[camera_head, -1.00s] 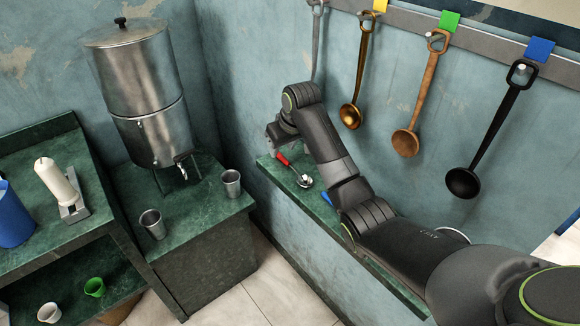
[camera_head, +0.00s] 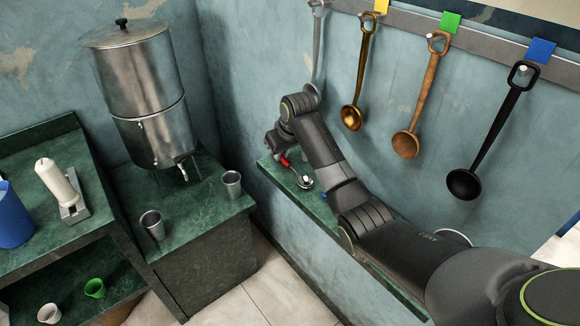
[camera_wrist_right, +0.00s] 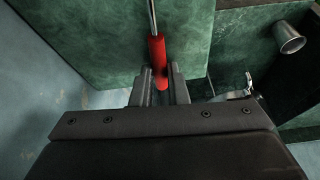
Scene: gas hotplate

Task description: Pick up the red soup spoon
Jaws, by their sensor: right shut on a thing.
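The red soup spoon has a red handle and a metal bowl (camera_head: 305,181). In the head view it is at the green ledge (camera_head: 327,213) along the wall. My right gripper (camera_head: 281,157) is at its handle end; the arm hides part of the jaws. In the right wrist view the red handle (camera_wrist_right: 157,58) runs down between the two fingers of my right gripper (camera_wrist_right: 159,82), which is shut on it. The metal shaft leads up out of that view. I cannot tell whether the spoon touches the ledge. My left gripper is not in view.
Several ladles, such as the black one (camera_head: 490,130), hang on the wall rail. A metal urn (camera_head: 138,85) and two metal cups (camera_head: 231,184) stand on the green counter at left. A blue object (camera_head: 324,195) lies on the ledge beside my right arm.

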